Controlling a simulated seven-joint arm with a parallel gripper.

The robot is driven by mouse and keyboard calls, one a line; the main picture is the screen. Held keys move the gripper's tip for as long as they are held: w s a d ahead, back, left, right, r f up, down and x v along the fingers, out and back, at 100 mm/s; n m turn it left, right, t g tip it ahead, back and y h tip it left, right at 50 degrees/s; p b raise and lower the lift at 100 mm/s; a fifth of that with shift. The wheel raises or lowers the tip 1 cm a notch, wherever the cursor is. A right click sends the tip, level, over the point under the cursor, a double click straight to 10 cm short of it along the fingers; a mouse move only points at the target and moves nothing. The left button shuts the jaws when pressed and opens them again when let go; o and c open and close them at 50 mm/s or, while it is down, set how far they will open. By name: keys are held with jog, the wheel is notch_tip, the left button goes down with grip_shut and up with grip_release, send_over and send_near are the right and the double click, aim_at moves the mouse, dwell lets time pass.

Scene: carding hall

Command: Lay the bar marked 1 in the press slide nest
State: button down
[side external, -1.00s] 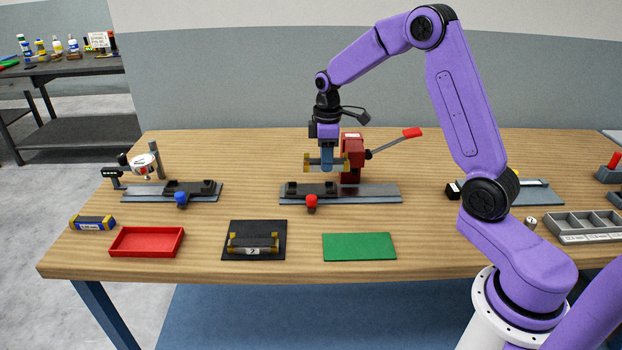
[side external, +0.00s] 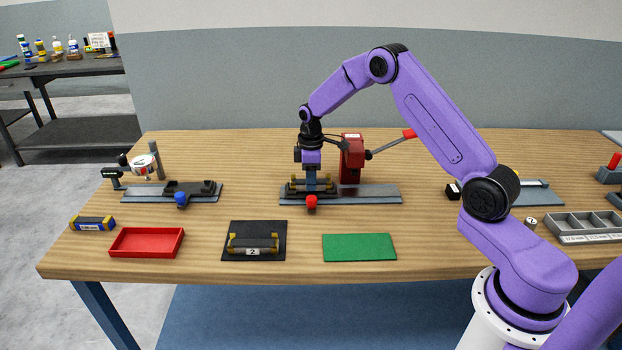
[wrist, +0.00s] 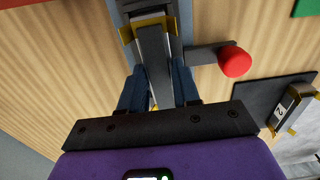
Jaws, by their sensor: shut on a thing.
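My gripper (side external: 311,187) is shut on a grey bar with yellow ends (side external: 327,183). The bar also shows between the two blue fingers of my gripper (wrist: 157,78) in the wrist view (wrist: 154,52). Its number is not readable. It sits level at the black nest (side external: 289,193) of the press slide (side external: 372,195), in front of the red press (side external: 351,165). Whether it rests fully on the nest floor I cannot tell, as my fingers hide part of it. The slide's red knob (side external: 311,201) is just in front; it also shows in the wrist view (wrist: 235,62).
A second bar marked 2 (side external: 253,246) lies on a black mat (side external: 230,252). A red tray (side external: 147,254) and a green mat (side external: 359,247) flank it. A gauge slide with a blue knob (side external: 181,198) stands left. The press lever (side external: 388,145) sticks out to the right.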

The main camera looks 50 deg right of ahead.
jog(key=shift+f, duration=0.15)
jog(key=c, duration=0.8)
grip_release()
notch_tip(320, 180, up, 11)
jog(key=s+a+r, duration=0.4)
jog(key=s+a, duration=0.2)
jog(key=a, duration=0.3)
jog(key=s+a+r+n, duration=0.2)
jog(key=s+a, duration=0.5)
jog(key=s, duration=0.6)
jog(key=s+d+f, duration=0.1)
jog(key=s, duration=1)
jog(key=s+d+n, duration=0.1)
jog(key=s, duration=1)
jog(key=shift+s+d+f+n, duration=0.15)
jog(key=shift+d+f+n, duration=0.15)
jog(key=shift+f, duration=0.1)
